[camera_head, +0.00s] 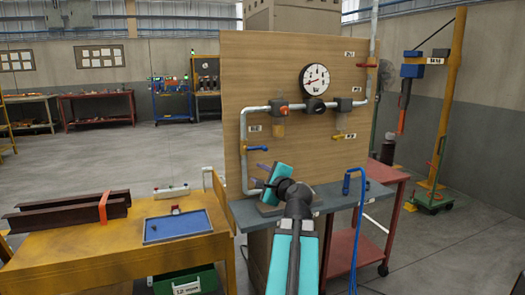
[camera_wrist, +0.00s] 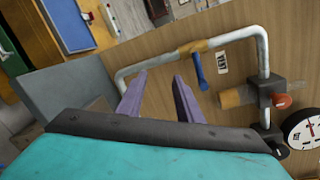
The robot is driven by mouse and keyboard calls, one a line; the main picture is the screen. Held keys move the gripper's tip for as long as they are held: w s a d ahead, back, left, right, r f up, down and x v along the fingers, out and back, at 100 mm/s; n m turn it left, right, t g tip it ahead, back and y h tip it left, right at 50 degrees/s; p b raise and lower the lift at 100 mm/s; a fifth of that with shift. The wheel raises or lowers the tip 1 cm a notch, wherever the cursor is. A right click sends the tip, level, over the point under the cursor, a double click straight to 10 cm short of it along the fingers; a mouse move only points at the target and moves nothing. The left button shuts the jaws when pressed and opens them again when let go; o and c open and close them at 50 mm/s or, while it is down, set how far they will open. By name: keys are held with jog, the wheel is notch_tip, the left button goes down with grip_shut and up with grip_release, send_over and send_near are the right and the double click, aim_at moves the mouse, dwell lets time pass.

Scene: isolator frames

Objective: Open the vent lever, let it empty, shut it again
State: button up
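A wooden panel (camera_head: 300,165) carries silver pipework (camera_head: 243,160) and a round dial gauge (camera_head: 314,79). A blue lever (camera_head: 257,148) sits on the left vertical pipe; it also shows in the wrist view (camera_wrist: 199,72), ahead and right of the fingers.
A grey shelf (camera_head: 230,210) runs along the panel's foot, with a blue hose (camera_head: 347,183) at its right. A yellow table (camera_head: 105,255) at left holds a blue tray (camera_head: 178,226) and dark beams (camera_head: 66,215). The floor behind is open.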

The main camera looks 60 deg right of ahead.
jog(key=m+h, duration=0.2)
send_near(263, 146)
jog(key=s, duration=0.2)
jog(key=shift+w+a+f, duration=0.1)
jog(key=shift+a+f, duration=0.2)
jog(key=shift+f, duration=0.2)
jog(key=shift+w+d+r+t+p, duration=0.25)
jog(key=shift+w+d+p, duration=0.4)
jog(key=shift+p, duration=3.2)
jog(key=p, duration=0.3)
jog(key=w+p, duration=0.1)
jog(key=p, duration=0.3)
jog(key=shift+d+f, duration=0.15)
jog(key=shift+p+x, duration=1.2)
jog(key=shift+x, duration=4.35)
jog(key=shift+f, duration=0.2)
jog(key=shift+c, duration=0.4)
grip_shut()
jog(key=shift+d+r, duration=0.1)
jog(key=shift+d, duration=0.1)
jog(key=shift+a, duration=0.15)
